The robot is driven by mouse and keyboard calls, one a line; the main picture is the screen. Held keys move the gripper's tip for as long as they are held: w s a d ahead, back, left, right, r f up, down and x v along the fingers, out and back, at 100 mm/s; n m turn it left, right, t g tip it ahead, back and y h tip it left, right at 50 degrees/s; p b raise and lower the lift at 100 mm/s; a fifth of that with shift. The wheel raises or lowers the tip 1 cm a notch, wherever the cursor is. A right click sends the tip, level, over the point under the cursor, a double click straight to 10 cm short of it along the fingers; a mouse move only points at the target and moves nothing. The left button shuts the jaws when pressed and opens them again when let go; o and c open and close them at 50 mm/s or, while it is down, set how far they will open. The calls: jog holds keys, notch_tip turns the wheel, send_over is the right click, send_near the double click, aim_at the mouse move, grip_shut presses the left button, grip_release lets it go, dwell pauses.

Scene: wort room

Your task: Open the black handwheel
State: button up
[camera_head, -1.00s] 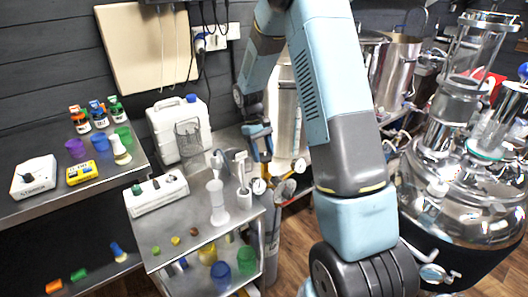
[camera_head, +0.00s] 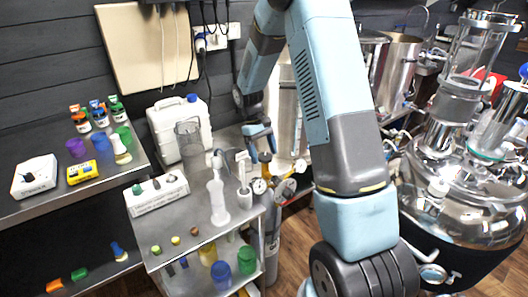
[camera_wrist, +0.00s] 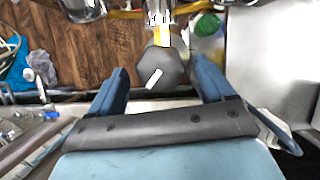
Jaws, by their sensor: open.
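The black handwheel (camera_wrist: 161,69) shows in the wrist view as a dark grey, lobed knob with a white bar mark on its face. It sits in front of brass and metal fittings. In the head view I take the dark knob (camera_head: 286,188) beside the gauges to be it. My gripper (camera_head: 262,148) is open above the brass regulator in the head view. In the wrist view my gripper (camera_wrist: 159,66) has one blue finger on each side of the knob, with visible gaps. The depth between fingertips and knob is unclear.
Round gauges (camera_head: 259,186) flank the knob on the gas cylinder (camera_head: 272,235). A steel cart (camera_head: 190,240) with bottles and a white box stands close on the left. A large steel vessel (camera_head: 465,190) stands on the right. Wooden floor lies between.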

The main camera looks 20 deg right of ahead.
jog(key=shift+r, duration=0.1)
jog(key=v, duration=1.3)
jog(key=shift+r, duration=0.2)
jog(key=shift+w, duration=0.1)
notch_tip(320, 180, up, 9)
jog(key=m+t, duration=0.1)
jog(key=t, duration=0.1)
send_over(262, 159)
jog(key=s+r+m+t+y, duration=0.1)
jog(key=s+r+t, duration=0.2)
jog(key=s+r, duration=0.45)
jog(key=s+d+m+t, duration=0.1)
jog(key=s+t, duration=0.3)
jog(key=s, duration=1.5)
jog(key=shift+s+d+f+m+t+y, duration=0.2)
jog(key=shift+d+m+t+y, duration=0.2)
jog(key=shift+m, duration=0.4)
